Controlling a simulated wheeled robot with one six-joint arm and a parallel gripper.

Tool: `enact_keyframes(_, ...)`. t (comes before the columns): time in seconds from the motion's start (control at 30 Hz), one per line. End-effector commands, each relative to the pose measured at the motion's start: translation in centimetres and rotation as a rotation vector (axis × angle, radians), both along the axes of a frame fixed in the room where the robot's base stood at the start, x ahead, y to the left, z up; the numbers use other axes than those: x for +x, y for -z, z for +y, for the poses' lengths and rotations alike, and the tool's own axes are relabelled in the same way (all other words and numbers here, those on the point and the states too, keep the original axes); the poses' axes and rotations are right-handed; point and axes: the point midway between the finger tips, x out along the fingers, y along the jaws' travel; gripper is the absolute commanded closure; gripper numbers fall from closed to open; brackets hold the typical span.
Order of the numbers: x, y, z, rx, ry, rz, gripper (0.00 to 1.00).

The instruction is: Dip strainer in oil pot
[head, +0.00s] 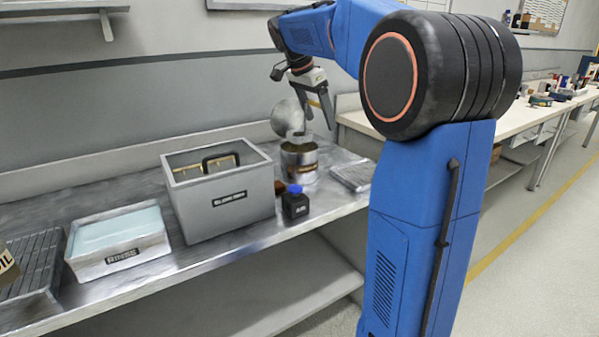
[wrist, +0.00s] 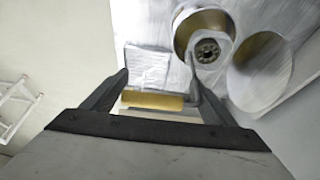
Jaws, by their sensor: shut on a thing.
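My gripper (head: 319,121) is above the oil pot, shut on the strainer's brass-coloured handle, which lies across the jaws (wrist: 157,78) in the wrist view. A thin bent rod runs from the handle to the strainer's small perforated head (wrist: 207,50). The head lines up with the pot's mouth in the wrist view; how deep it sits I cannot tell. The round metal pot (head: 299,165) stands on the bench with brownish oil in it, and its rim shows in the wrist view (wrist: 185,30). A round, shiny lid-like disc (head: 286,116) stands tilted beside the pot's mouth, also in the wrist view (wrist: 262,70).
Left of the pot stand a grey lettered bin (head: 222,208), a RINSE tray (head: 120,258) of pale liquid and a dark rack (head: 30,265). A dark bottle with a blue cap (head: 295,203) is in front. A ribbed metal pad (head: 352,176) lies right.

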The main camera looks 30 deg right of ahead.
Motion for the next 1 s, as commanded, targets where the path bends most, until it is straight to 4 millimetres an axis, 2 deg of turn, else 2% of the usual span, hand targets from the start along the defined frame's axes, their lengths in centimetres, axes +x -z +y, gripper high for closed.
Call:
enact_keyframes(0.33,0.0,-0.4,0.0,0.000,0.001,-0.001,0.72)
enact_keyframes(0.8,0.0,-3.8,0.0,-0.001,0.001,-0.001,0.72)
enact_keyframes(1.0,0.0,-4.1,0.0,0.000,0.000,-0.001,0.72)
